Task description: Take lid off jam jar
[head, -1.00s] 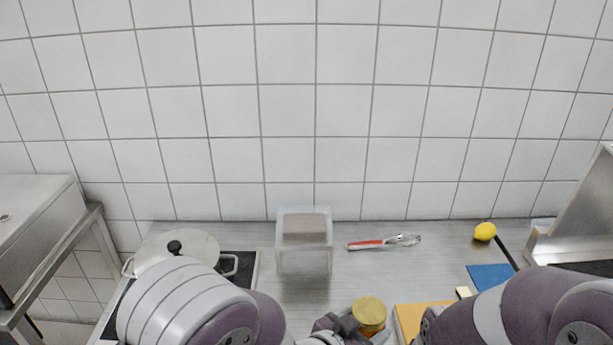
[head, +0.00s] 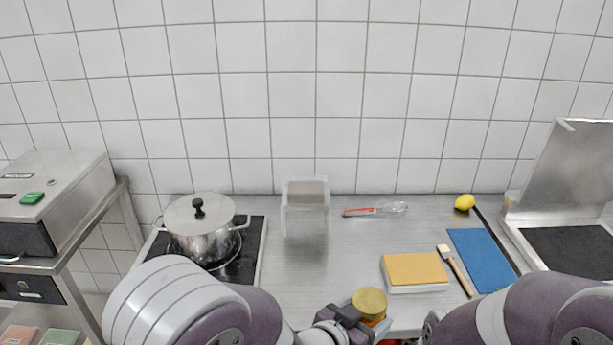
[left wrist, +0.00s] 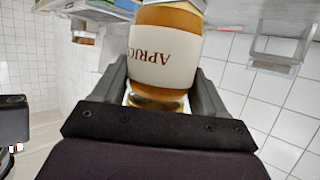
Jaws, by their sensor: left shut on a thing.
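The jam jar (left wrist: 165,48) fills the middle of the left wrist view, its white label reading upside down as part of "APRICOT". Its gold lid (head: 369,301) is on top of the jar in the head view, seen from above. My left gripper (head: 350,317) is shut on the jar, its dark fingers on either side of the glass below the lid. The lower jar is mostly hidden in the head view. My right arm comes in at the lower right; its gripper does not show.
A lidded pot (head: 203,235) stands on the hob at left. A clear container (head: 305,208), whisk (head: 375,210) and lemon (head: 464,202) are at the back. The middle counter is clear.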

